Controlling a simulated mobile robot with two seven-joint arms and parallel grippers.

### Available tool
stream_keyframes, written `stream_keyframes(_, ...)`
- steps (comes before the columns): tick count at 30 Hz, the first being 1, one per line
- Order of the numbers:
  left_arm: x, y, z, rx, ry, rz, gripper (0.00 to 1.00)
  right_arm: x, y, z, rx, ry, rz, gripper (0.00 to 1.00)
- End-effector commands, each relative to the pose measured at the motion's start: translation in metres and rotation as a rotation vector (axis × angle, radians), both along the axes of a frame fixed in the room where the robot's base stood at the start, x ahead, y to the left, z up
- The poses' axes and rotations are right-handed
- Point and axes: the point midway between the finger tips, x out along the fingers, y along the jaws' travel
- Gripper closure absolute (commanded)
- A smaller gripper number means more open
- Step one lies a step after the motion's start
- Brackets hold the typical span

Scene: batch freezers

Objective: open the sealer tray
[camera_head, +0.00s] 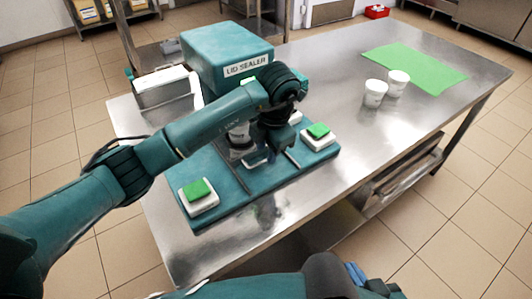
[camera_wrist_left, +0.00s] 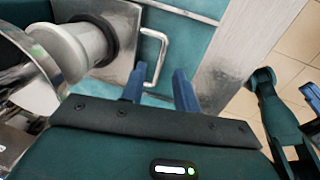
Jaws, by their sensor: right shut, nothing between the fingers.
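The teal lid sealer (camera_head: 226,58) stands on the steel table, with its teal base (camera_head: 225,205) in front. In the left wrist view, the metal sealer tray (camera_wrist_left: 125,22) carries a white cup (camera_wrist_left: 75,48) in a dark ring. A pale bar handle (camera_wrist_left: 163,48) sticks out from the tray. My left gripper (camera_wrist_left: 157,78) is open, its two blue fingers apart and close to the handle. Whether they touch it I cannot tell. In the head view my left arm hides much of the tray. My right gripper (camera_head: 370,283) is shut and empty at the bottom, away from the sealer.
Green buttons on white boxes (camera_head: 198,194) (camera_head: 318,133) sit at the two sides of the base. A metal container (camera_head: 162,90) stands left of the sealer. Two white cups (camera_head: 375,93) (camera_head: 397,83) and a green mat (camera_head: 420,67) lie right. The table's right front is clear.

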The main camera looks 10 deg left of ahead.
Motion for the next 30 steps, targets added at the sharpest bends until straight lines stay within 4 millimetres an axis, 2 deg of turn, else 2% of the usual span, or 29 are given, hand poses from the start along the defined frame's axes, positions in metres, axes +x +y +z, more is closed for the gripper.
stream_keyframes(3,0.002,0.002,-0.016,-0.002,0.001,0.001,0.69,0.0,0.0,0.0,-0.002,0.001,0.0,1.0)
stream_keyframes(6,0.003,0.003,-0.023,-0.001,0.001,0.001,0.69,0.0,-0.001,0.0,-0.003,0.001,-0.001,1.0)
stream_keyframes(17,0.004,0.003,-0.027,-0.002,-0.001,0.0,0.7,0.0,-0.001,-0.001,-0.004,0.003,0.0,1.0)
stream_keyframes(27,0.003,0.003,-0.027,-0.001,-0.001,0.0,0.98,-0.001,0.0,-0.002,-0.003,0.004,0.0,1.0)
stream_keyframes(30,0.003,0.003,-0.026,-0.001,-0.001,0.0,1.0,-0.001,0.0,-0.002,-0.002,0.005,0.0,1.0)
